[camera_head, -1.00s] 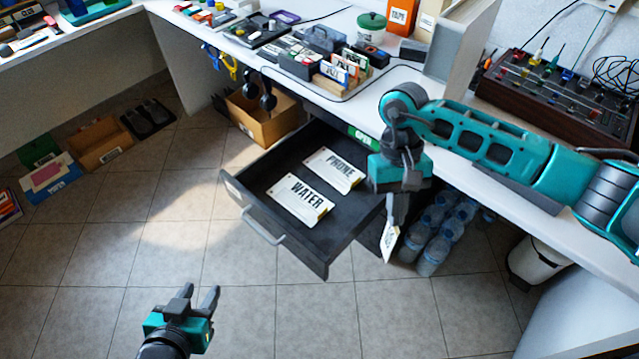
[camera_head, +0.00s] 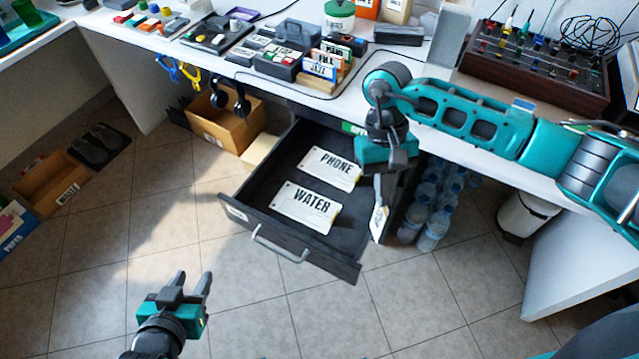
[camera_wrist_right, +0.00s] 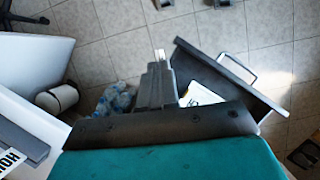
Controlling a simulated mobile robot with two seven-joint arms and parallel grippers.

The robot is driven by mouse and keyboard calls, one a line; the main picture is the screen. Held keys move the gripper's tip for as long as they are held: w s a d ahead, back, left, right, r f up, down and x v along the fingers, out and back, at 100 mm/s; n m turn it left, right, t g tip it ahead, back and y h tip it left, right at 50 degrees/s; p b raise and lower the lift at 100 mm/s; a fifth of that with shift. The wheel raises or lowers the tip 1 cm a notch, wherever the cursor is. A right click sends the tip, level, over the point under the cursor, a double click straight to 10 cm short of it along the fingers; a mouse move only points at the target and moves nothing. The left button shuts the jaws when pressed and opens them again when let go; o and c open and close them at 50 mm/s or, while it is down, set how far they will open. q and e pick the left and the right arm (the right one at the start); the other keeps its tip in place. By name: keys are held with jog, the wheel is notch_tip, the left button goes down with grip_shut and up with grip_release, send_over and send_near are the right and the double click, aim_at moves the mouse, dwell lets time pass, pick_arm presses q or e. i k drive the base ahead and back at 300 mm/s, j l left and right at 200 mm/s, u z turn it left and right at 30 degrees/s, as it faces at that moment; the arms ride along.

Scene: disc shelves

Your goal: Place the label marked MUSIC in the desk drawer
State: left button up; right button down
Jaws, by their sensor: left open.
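The desk drawer (camera_head: 347,240) is pulled open under the desk. Two white labels lie flat in it: the PHONE label (camera_head: 330,168) at the back and the WATER label (camera_head: 304,206) nearer the front. My right gripper (camera_head: 381,192) is shut on a white label (camera_head: 379,222) that hangs upright below the fingers, at the drawer's right side in the head view. Its print is not readable here. The held label shows nearly edge-on in the right wrist view (camera_wrist_right: 159,55), with the drawer to its right. My left gripper (camera_head: 194,282) is open and empty, low at the left over the floor.
Water bottles (camera_head: 432,215) stand right of the drawer under the desk. A cardboard box (camera_head: 222,125) stands behind it at the left. The desktop holds a label rack (camera_head: 325,75) and a mixer (camera_head: 535,70). The drawer's front right corner is bare.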

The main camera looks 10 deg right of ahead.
aim_at(317, 186)
jog(key=i+j+z, duration=0.1)
jog(key=j, duration=0.3)
jog(key=i+j+z, duration=0.1)
jog(key=i+j, duration=0.15)
jog(key=j, duration=0.15)
jog(key=i+j+z, duration=0.1)
jog(key=j, duration=0.3)
jog(key=i, duration=0.05)
